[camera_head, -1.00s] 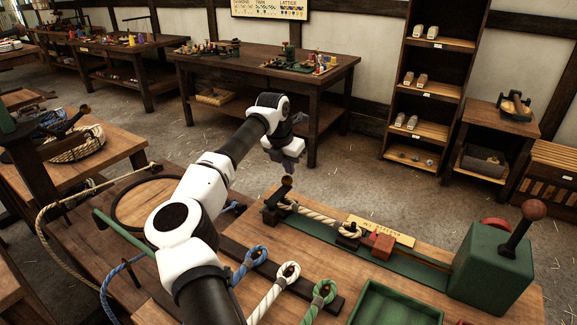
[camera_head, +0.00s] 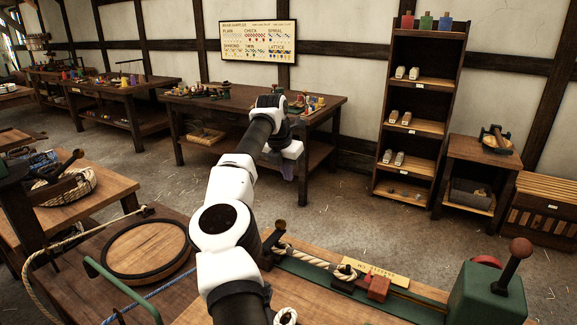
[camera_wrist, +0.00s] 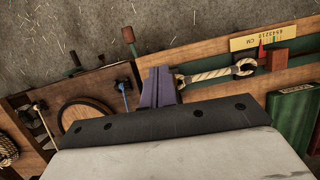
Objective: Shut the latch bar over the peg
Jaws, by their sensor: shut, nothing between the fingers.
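A dark bar with a brown round knob (camera_head: 280,226) stands tilted up at the left end of the long bench; I take it for the latch bar. It also shows in the wrist view (camera_wrist: 130,38), just left of my fingers. A cream rope (camera_head: 308,256) runs right from its base to an eye on a dark block (camera_head: 343,282). I cannot make out the peg clearly at the bar's foot. My gripper (camera_head: 289,174) is shut and empty, above and apart from the knob in the head view. Its purple fingers (camera_wrist: 159,84) show in the wrist view.
A red block (camera_head: 378,288) and yellow plate (camera_head: 376,272) sit on the bench. A green box with a lever (camera_head: 486,292) stands at its right end. A round wooden disc (camera_head: 147,250) and a green rod (camera_head: 118,285) lie left of my arm. Open floor lies behind the bench.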

